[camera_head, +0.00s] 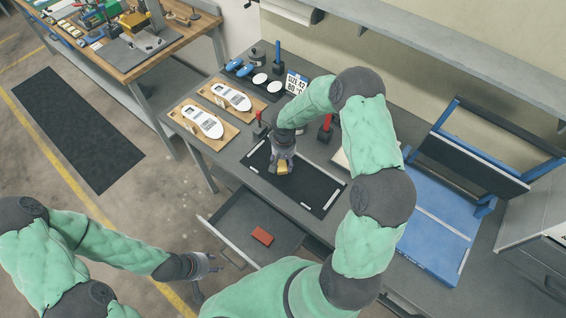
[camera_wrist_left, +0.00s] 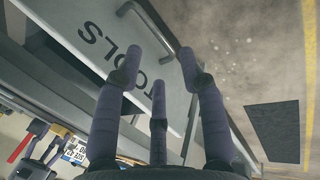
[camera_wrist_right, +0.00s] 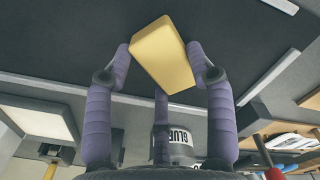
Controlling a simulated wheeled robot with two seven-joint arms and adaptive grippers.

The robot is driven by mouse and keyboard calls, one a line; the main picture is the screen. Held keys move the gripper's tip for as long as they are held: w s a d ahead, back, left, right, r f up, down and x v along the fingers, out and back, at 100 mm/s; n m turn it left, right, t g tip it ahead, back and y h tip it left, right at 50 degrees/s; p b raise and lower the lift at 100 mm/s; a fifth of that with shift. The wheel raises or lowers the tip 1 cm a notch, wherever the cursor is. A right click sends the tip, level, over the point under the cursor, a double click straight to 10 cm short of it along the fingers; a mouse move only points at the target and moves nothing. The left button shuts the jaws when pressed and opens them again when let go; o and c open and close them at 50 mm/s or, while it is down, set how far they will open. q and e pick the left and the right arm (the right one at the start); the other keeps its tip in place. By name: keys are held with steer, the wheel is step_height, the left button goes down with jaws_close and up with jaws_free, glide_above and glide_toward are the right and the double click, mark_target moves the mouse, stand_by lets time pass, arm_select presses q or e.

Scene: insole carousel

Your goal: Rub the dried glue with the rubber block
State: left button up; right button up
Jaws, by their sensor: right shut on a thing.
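My right gripper (camera_head: 284,160) is shut on a yellow block (camera_head: 282,169), held over the black mat (camera_head: 318,192) on the bench. In the right wrist view the block (camera_wrist_right: 163,55) sits between the fingertips, tilted, with dark mat behind it. I cannot tell whether it touches the mat. No dried glue can be made out on the mat. My left gripper (camera_head: 203,277) is open and empty, near the handle of an open drawer. In the left wrist view its fingers are spread beside the drawer front marked TOOLS (camera_wrist_left: 92,35).
A reddish block (camera_head: 262,236) lies in the open drawer (camera_head: 232,216). Two wooden boards with white insoles (camera_head: 202,122) are on the bench at left. A can marked GLUE (camera_wrist_right: 178,140) shows in the right wrist view. A blue press-like frame (camera_head: 435,235) stands at right.

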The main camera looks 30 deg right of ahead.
step_height(320, 180, up, 3)
steer(key=shift+s+d+f+p, duration=0.1)
steer(key=shift+s+f+p, duration=0.05)
steer(key=shift+p, duration=0.4)
steer(key=shift+w+r+p, duration=0.2)
steer(key=shift+r+p, duration=0.25)
steer(key=shift+r, duration=0.2)
steer(key=shift+s+r+p, duration=0.1)
steer(key=shift+r+p, duration=0.9)
steer(key=shift+r, duration=1.1)
